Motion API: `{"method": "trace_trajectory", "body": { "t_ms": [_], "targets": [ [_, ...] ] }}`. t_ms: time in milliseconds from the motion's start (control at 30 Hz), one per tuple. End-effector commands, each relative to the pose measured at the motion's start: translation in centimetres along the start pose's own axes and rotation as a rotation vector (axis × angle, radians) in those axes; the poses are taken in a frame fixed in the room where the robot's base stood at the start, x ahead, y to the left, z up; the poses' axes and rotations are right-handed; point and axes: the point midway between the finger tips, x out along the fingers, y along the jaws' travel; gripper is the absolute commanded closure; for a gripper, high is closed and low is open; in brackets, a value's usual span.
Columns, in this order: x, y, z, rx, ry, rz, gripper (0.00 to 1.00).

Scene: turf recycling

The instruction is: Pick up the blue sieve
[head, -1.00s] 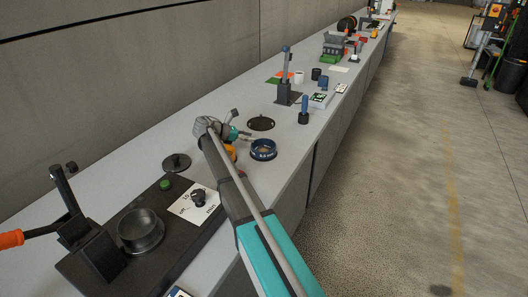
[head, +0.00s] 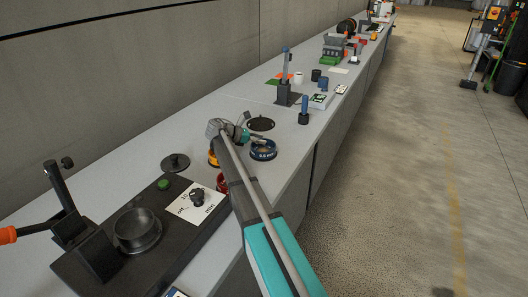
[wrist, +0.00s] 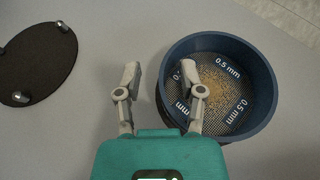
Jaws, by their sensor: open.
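The blue sieve (head: 263,150) stands on the grey bench, just right of my gripper in the head view. In the wrist view the blue sieve (wrist: 268,97) is a round, dark blue ring with a mesh floor, "0.5 mm" labels and some tan grains inside. My gripper (wrist: 172,78) is open and empty. Its right finger reaches over the sieve's left wall, and its left finger is outside over the bench. In the head view my gripper (head: 252,138) is at the sieve's left side, partly hidden by my arm.
A black perforated disc (wrist: 38,62) lies left of the gripper. A dark device with a round cup (head: 137,230) stands nearer. A blue-handled tool (head: 304,110) stands beyond the sieve.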

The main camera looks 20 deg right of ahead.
Motion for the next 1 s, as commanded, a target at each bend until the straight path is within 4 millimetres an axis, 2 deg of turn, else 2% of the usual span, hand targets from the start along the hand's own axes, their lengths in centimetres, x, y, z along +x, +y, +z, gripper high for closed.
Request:
{"method": "trace_trajectory", "body": {
  "t_ms": [167, 400, 467, 1000],
  "targets": [
    [-0.02, 0.0, -0.01, 0.0, 0.0, 0.0, 0.49],
    [-0.03, 0.0, -0.01, 0.0, 0.0, 0.0, 0.92],
    [-0.03, 0.0, -0.02, 0.0, 0.0, 0.0, 1.0],
    [-0.07, 0.0, 0.09, 0.0, 0.0, 0.0, 1.0]
  ]
}}
